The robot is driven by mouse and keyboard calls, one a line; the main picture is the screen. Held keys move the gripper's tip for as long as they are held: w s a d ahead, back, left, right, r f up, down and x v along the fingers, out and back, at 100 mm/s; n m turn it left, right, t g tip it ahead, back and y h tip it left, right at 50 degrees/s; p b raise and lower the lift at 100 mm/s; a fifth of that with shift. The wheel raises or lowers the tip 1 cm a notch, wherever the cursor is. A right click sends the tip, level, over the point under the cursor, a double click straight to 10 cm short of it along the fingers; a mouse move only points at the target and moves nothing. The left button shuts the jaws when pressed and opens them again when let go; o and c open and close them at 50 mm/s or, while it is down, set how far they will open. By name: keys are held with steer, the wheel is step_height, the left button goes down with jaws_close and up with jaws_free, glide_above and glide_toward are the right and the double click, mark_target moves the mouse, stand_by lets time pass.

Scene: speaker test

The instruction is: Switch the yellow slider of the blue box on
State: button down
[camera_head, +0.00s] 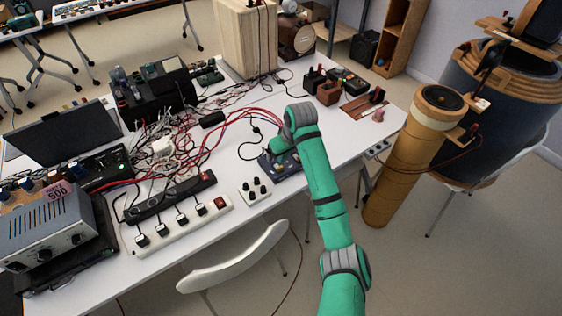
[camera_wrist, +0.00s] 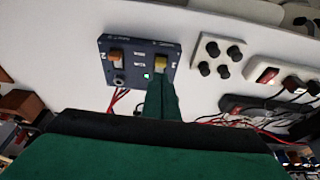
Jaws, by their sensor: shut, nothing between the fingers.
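The blue box (camera_wrist: 137,66) lies on the white table and fills the upper middle of the wrist view. It has an orange slider (camera_wrist: 115,56) on the left, a yellow slider (camera_wrist: 161,62) on the right and a lit green light (camera_wrist: 146,75) between them. My gripper (camera_wrist: 161,80) is shut and empty, its tips right at the yellow slider; I cannot tell whether they touch it. The fingers cover the area below that slider. In the head view the blue box (camera_head: 284,165) is partly hidden by my green arm.
A white box with black knobs (camera_head: 255,190) stands beside the blue box. White and black power strips (camera_head: 177,222) lie farther left. Red and black cables (camera_head: 200,145) run across the table (camera_head: 240,215). A white chair (camera_head: 235,258) stands at the front edge.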

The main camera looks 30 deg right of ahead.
steer(key=v, duration=0.4)
steer(key=shift+w+a+r, duration=0.15)
steer(key=shift+a+r, duration=0.05)
steer(key=shift+r, duration=0.2)
